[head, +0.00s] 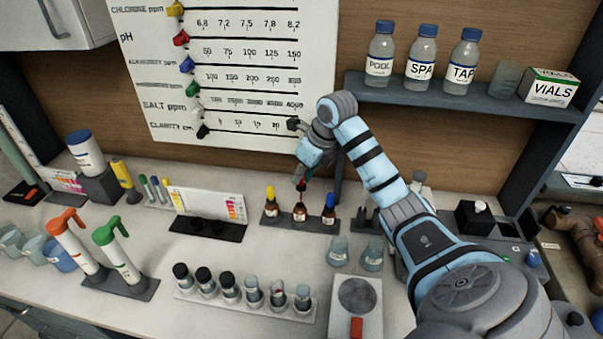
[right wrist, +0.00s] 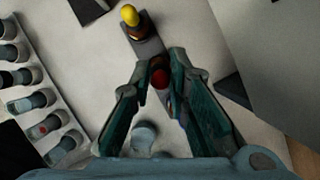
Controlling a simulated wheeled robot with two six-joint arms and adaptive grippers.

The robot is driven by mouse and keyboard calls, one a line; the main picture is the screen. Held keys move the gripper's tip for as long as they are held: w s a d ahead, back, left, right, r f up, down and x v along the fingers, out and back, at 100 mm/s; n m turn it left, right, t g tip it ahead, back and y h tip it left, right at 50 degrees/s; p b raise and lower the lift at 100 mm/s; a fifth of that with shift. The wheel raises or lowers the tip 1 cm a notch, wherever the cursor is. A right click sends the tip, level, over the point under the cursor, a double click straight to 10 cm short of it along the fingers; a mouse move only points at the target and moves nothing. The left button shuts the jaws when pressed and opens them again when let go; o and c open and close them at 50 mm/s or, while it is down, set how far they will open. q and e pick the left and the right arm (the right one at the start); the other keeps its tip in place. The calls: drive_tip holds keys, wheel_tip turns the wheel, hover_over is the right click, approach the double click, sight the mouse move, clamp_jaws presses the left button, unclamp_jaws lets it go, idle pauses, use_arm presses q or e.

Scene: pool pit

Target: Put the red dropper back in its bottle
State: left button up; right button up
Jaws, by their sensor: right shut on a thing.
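My right gripper (head: 302,174) is shut on the red dropper (head: 300,187), and its fingertips pinch the red bulb, which also shows in the right wrist view (right wrist: 160,78). The dropper points down, roughly upright, over the middle brown bottle (head: 299,214) in the dark rack (head: 270,221). I cannot tell whether its tip is inside the bottle's neck. The yellow-topped bottle (head: 270,204) stands on the left of it and the blue-topped bottle (head: 329,209) on the right. In the right wrist view the fingers and dropper hide most of the middle bottle. My left gripper is not in view.
A white tray of several capped vials (head: 230,291) lies in front of the rack. Clear cups (head: 338,250) stand at its front right. A color chart stand (head: 210,212) is on its left. The shelf (head: 450,93) with labelled bottles overhangs at the right.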

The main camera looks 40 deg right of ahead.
sight(304, 187)
drive_tip(key=shift+w+r, duration=0.1)
drive_tip(key=shift+w, duration=0.2)
drive_tip(key=shift+f+b, duration=0.5)
drive_tip(key=shift+f, duration=0.7)
drive_tip(key=shift+s+r, duration=0.1)
drive_tip(key=shift+f+b, duration=0.8)
drive_tip(key=shift+f, duration=0.9)
drive_tip(key=shift+f+b, duration=0.35)
drive_tip(key=shift+f, duration=0.2)
